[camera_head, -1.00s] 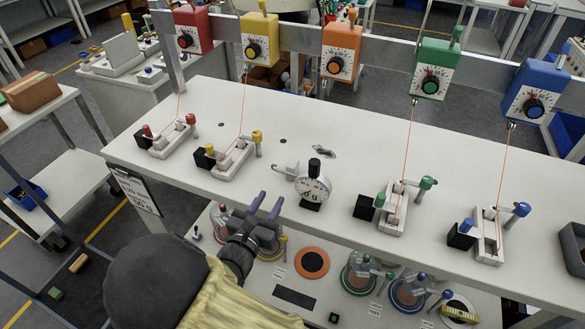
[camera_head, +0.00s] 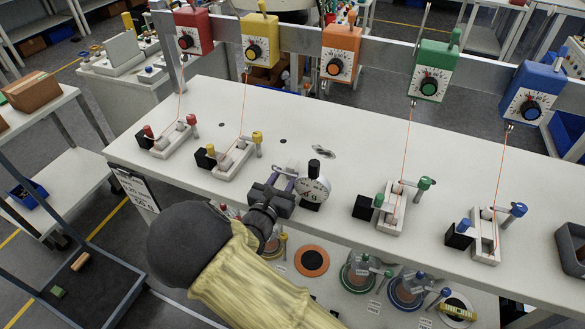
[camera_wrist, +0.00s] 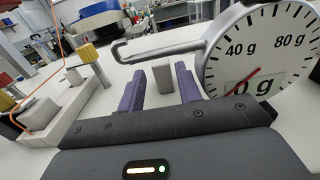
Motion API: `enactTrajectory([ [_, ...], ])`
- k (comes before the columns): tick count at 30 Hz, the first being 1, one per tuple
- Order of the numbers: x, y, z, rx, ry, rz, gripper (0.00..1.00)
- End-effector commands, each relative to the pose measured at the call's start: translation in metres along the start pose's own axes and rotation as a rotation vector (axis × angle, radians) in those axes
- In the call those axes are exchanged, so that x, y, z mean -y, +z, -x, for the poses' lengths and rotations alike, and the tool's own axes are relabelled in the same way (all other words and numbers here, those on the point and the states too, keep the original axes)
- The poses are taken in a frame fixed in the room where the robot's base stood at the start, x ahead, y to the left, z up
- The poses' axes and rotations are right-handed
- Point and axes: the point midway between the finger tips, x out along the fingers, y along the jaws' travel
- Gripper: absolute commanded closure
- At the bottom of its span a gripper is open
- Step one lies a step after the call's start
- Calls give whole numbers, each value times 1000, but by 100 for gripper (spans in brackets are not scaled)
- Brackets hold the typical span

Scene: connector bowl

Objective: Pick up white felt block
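My gripper (camera_head: 282,180) is open over the near middle of the white table, just left of the round dial gauge. Its two purple fingers stand apart in the wrist view (camera_wrist: 160,88). A small pale grey-white block (camera_wrist: 163,78) stands upright between and slightly beyond the fingertips, under the gauge's hooked arm. It appears apart from both fingers; I cannot tell for sure that it is felt. The gripper hides it in the head view. Another pale block (camera_wrist: 40,114) lies in the yellow-handled fixture at left in the wrist view.
The dial gauge (camera_head: 313,188) stands close on the right, its hook (camera_wrist: 170,50) reaching over the block. The yellow-handled fixture (camera_head: 234,160) is to the left, with a thin cord rising from it. Green (camera_head: 394,210) and blue (camera_head: 487,238) fixtures stand farther right.

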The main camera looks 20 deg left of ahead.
Motion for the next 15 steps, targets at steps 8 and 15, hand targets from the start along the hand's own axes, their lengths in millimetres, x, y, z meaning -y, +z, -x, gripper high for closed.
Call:
enactTrajectory([
  [8, 0, 1, -27, 1, 1, 1, 65],
  [15, 0, 1, -26, 1, 1, 1, 65],
])
